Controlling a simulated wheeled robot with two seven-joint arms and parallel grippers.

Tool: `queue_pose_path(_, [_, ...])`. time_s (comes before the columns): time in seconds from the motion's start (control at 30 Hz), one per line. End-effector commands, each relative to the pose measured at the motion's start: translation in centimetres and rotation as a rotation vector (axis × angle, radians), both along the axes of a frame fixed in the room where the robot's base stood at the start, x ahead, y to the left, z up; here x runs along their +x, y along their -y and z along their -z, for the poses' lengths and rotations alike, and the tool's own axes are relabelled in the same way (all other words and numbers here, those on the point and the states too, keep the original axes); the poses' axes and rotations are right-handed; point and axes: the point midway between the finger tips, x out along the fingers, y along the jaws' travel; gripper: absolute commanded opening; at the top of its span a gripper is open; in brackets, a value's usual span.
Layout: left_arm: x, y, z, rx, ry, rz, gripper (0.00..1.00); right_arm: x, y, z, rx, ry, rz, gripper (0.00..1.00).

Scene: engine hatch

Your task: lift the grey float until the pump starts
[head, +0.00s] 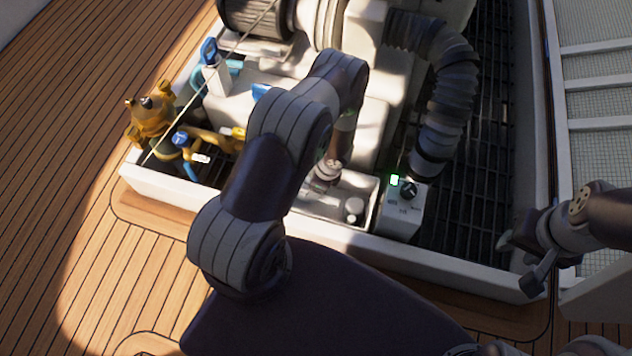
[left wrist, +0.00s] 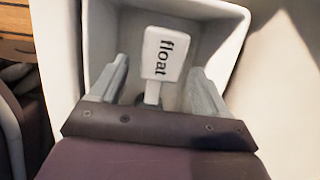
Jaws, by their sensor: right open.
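In the left wrist view a white tag (left wrist: 164,54) reading "float" stands on a short stem inside a pale box (left wrist: 235,30). The fingers of my left gripper (left wrist: 160,92) are apart, one on each side of the tag and stem, with gaps showing. The grey float's body cannot be made out there. In the head view my left arm hides most of the left gripper at the white tray (head: 340,219). A small round grey piece (head: 353,208) shows in that tray; I cannot tell if it is the float. My right gripper (head: 521,262) is open and empty at the right.
A white control box (head: 402,215) with a black knob and a lit green lamp (head: 395,180) stands right of the tray. A ribbed hose (head: 447,105) hangs behind it. Yellow and blue valve fittings (head: 155,115) are at the left. The white hatch rim (head: 450,268) runs along the front.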

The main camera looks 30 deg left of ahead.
Motion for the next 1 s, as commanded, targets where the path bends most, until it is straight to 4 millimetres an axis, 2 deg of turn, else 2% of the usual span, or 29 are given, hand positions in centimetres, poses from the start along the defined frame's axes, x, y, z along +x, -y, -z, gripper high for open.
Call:
queue_pose_path(0.27, [0.1,0.0,-0.3,-0.001,0.001,0.0,0.74,0.0,0.0,-0.2,0.0,0.0,0.0,0.43])
queue_pose_path(0.37, [0.2,0.4,-1.9,0.0,0.002,0.0,0.74,0.0,0.0,-1.2,0.0,0.0,0.0,0.43])
queue_pose_path(0.6, [0.6,2.0,-8.4,0.0,0.003,0.001,0.74,0.0,0.0,-5.1,0.0,0.0,0.0,0.43])
queue_pose_path(0.7, [0.7,2.7,-10.4,-0.001,0.002,0.001,0.74,0.0,0.0,-6.1,0.0,0.0,0.0,0.43])
queue_pose_path(0.83, [0.8,3.1,-11.9,-0.001,0.001,0.0,0.74,0.0,0.0,-6.8,0.0,0.0,0.0,0.43])
queue_pose_path(1.0, [0.8,3.3,-12.3,0.0,0.0,0.0,0.74,0.0,0.0,-6.8,0.0,0.0,0.0,0.43])
